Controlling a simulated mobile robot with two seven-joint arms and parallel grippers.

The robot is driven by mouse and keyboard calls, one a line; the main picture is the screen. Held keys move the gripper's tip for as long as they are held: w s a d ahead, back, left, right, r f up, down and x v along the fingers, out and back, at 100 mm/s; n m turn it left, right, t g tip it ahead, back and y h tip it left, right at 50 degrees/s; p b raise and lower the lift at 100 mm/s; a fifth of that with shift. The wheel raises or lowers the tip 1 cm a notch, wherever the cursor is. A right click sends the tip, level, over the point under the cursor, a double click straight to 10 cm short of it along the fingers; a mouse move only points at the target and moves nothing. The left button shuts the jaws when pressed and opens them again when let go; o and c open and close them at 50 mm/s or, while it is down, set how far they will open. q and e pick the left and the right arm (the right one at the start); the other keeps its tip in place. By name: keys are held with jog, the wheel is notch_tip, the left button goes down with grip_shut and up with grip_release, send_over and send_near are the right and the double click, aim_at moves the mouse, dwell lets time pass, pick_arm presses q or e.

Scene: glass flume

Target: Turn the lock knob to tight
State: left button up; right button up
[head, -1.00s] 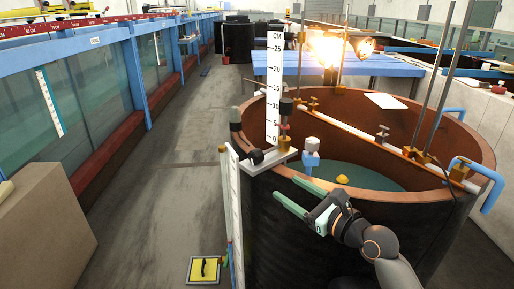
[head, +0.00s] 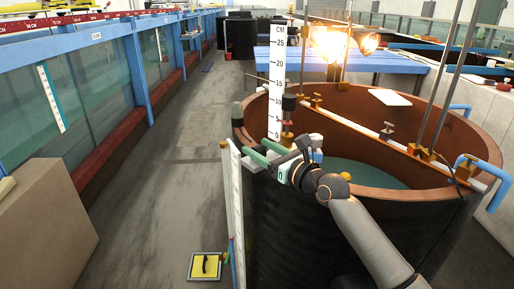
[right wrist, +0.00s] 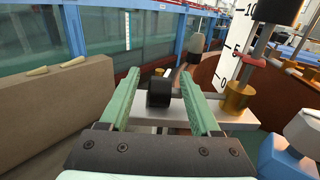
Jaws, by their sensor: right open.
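My right gripper (right wrist: 158,82), with green fingers, is open, and the knob appears between the two fingers with a gap on each side. I see no finger touching it. In the head view the right gripper (head: 257,152) is at the near left rim of the round tank, below the white centimetre scale (head: 276,95). There the gripper hides the knob. My left gripper is not in view.
The round tank (head: 290,235) has a brown rim and holds water with a yellow ball (head: 346,176). A brass post foot (right wrist: 237,97) and a blue-and-white fitting (right wrist: 290,150) stand right of the gripper. The aisle floor (head: 165,200) at left is open.

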jog(key=shift+x, duration=0.8)
grip_shut()
